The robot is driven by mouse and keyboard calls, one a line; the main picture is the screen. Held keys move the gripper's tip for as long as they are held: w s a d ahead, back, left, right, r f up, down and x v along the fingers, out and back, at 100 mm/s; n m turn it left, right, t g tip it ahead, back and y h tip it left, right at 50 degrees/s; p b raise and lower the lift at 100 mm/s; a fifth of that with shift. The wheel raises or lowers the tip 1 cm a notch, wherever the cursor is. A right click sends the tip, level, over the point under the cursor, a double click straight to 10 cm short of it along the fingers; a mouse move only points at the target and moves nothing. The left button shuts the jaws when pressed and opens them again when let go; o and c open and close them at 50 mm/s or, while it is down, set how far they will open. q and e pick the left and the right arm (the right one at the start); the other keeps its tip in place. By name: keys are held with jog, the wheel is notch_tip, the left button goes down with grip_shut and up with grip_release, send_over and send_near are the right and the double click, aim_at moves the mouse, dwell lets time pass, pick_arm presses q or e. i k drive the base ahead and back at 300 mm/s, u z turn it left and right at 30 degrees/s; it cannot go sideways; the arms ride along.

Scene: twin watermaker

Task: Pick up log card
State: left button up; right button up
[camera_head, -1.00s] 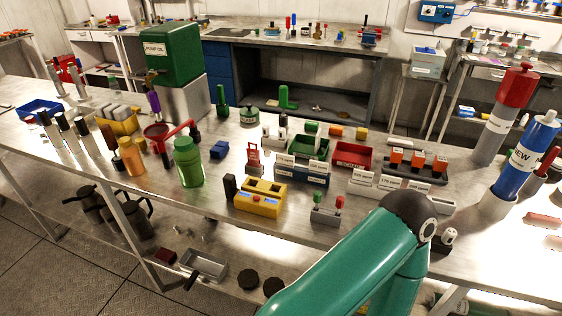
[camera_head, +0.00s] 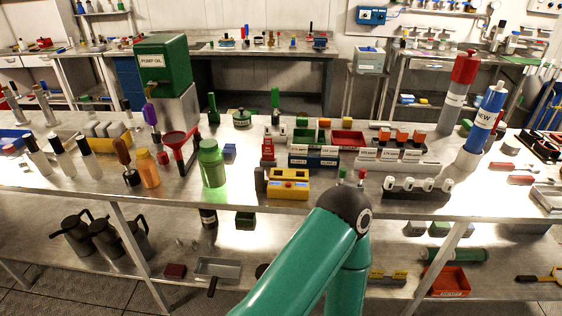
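I cannot pick out a log card for certain in the head view. White labelled cards or plates (camera_head: 375,153) stand in a row on the steel bench, right of the centre, but their print is too small to read. A green arm of mine rises from the bottom edge to a dark elbow joint, in front of the bench's front edge. Neither gripper shows, so I cannot see what they hold.
The steel bench (camera_head: 330,203) is crowded. It carries a yellow box (camera_head: 289,184), a green bottle (camera_head: 212,164), a red funnel (camera_head: 174,141), a green pump oil tank (camera_head: 163,62) and a blue cylinder (camera_head: 482,125). A black rack (camera_head: 416,194) with white rings sits near the front edge.

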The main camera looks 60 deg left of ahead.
aim_at(296, 149)
jog(key=u, duration=1.55)
jog(key=k, duration=0.3)
jog(key=u, duration=0.75)
jog(key=i, duration=0.5)
jog(key=z, duration=0.1)
jog(key=k, duration=0.55)
jog(key=u, duration=0.25)
jog(key=i, duration=0.55)
jog(key=z, duration=0.15)
